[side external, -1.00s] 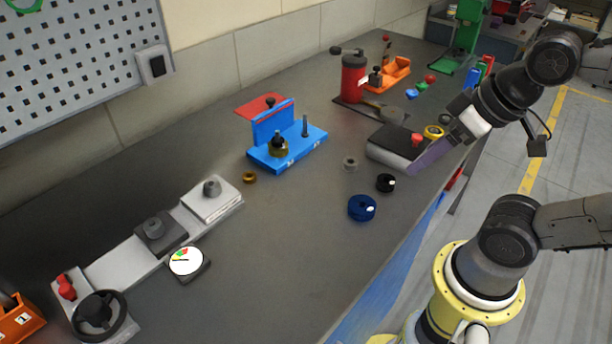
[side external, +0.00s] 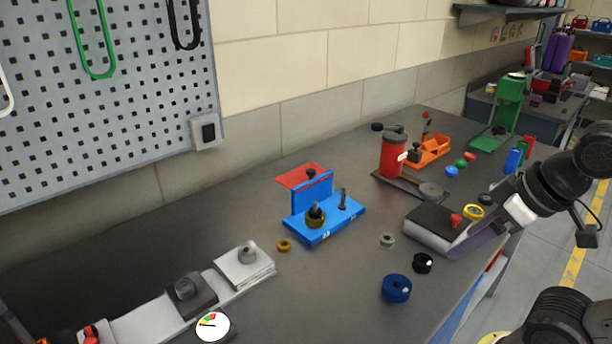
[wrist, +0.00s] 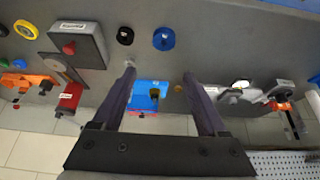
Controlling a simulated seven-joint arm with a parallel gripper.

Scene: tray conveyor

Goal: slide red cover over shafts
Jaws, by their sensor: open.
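The blue base (side external: 330,225) carries two shafts. A brass gear (side external: 316,217) sits around the left one; the right shaft (side external: 342,199) stands bare. The wrist view shows the blue base (wrist: 148,88) between my fingers, with only a red sliver of the cover below it. My gripper (wrist: 159,73) is open and empty. In the side view, its purple fingers are at the right, beside the grey box and well apart from the fixture.
The grey box with black top (side external: 432,226), blue ring (side external: 396,289), black ring (side external: 422,263), small grey ring (side external: 387,240) and brass ring (side external: 284,246) lie around the fixture. A red cylinder device (side external: 393,156) stands behind right. A rail fixture (side external: 150,325) lies front left. Bench in front of the base is largely clear.

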